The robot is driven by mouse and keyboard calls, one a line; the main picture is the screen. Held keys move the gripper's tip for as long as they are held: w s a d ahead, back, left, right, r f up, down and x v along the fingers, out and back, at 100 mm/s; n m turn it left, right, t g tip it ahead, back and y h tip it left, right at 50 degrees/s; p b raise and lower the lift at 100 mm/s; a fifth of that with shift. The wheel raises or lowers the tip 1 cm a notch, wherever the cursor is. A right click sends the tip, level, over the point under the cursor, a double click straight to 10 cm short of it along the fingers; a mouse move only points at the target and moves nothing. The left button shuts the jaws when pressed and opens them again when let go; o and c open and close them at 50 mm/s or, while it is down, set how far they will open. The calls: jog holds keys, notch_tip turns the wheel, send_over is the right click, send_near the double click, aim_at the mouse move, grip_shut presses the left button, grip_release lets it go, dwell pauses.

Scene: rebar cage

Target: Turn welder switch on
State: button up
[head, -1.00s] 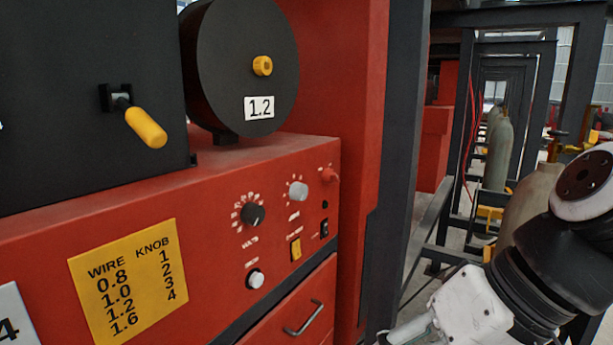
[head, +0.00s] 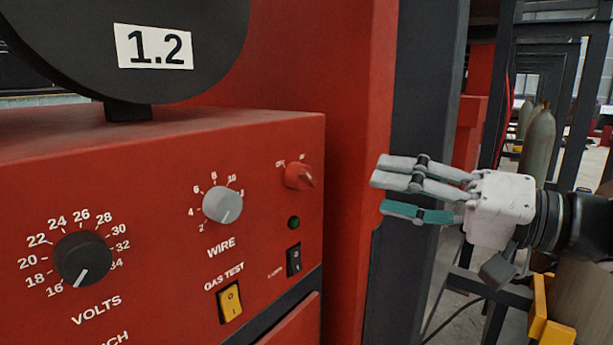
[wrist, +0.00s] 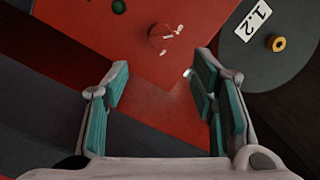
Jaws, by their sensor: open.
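The welder's red front panel (head: 165,235) fills the left of the head view. The red rotary switch (head: 299,177), with small labels beside it that look like OFF and ON, is at the panel's upper right. Its handle points to the lower right. It shows in the wrist view (wrist: 161,40) above the gap between the fingers. My gripper (head: 384,184) is to the right of the switch in the head view, fingers pointing left. In the wrist view my gripper (wrist: 159,75) is open and empty, apart from the switch.
A dark green lamp (head: 294,222) and a black rocker (head: 294,260) sit below the switch. The WIRE knob (head: 222,205), VOLTS knob (head: 83,258) and yellow GAS TEST rocker (head: 230,302) are to the left. A dark post (head: 425,100) stands behind my gripper.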

aim_at(302, 177)
jog(key=p+x, duration=0.1)
jog(key=x, duration=1.1)
jog(key=shift+p, duration=0.35)
jog(key=shift+c, duration=0.3)
jog(key=c, duration=1.1)
